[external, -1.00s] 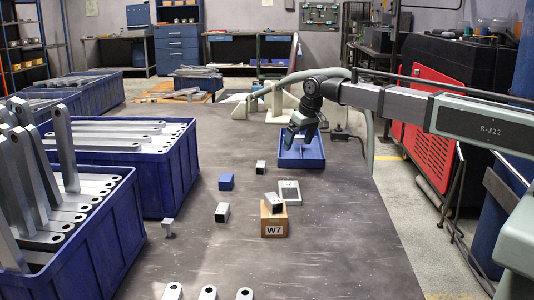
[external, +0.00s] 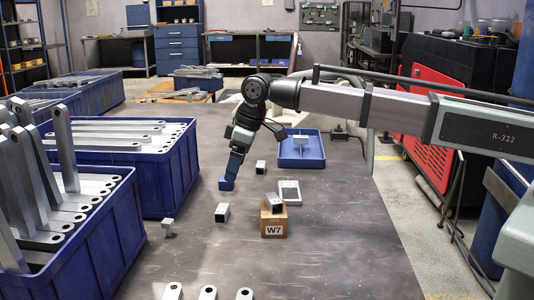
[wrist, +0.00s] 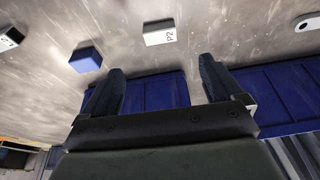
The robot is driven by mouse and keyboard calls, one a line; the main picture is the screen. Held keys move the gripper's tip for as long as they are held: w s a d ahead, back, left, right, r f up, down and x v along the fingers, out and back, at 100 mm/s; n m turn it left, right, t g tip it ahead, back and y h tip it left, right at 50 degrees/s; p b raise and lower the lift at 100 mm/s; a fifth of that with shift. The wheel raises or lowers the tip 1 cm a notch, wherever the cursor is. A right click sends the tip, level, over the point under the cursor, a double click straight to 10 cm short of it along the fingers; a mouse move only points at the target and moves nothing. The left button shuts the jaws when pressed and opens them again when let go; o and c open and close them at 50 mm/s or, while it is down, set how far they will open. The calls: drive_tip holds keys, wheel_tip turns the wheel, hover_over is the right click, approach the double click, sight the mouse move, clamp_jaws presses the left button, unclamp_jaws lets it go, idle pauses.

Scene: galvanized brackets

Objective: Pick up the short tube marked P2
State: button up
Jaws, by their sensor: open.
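The short tube marked P2 (wrist: 159,33) lies on the table in the wrist view, pale, with its mark facing up. It appears to be the grey tube (external: 222,212) with a dark open end in the external view, where the mark cannot be read. My gripper (external: 233,168) is open and empty, pointing down above the table near the blue block (external: 226,184). In the wrist view the fingers (wrist: 162,68) are spread apart, and P2 lies ahead of the gap, touching neither finger.
Another tube (external: 261,167) stands behind. A box marked W7 (external: 273,226) carries a tube, beside a flat pale piece (external: 290,191). A small grey part (external: 169,227) is near the blue bins (external: 165,190). A blue tray (external: 301,159) holds a grey piece.

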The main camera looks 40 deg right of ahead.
sight(222, 208)
drive_tip(key=x, duration=1.3)
drive_tip(key=c, duration=1.2)
drive_tip(key=shift+o, duration=0.2)
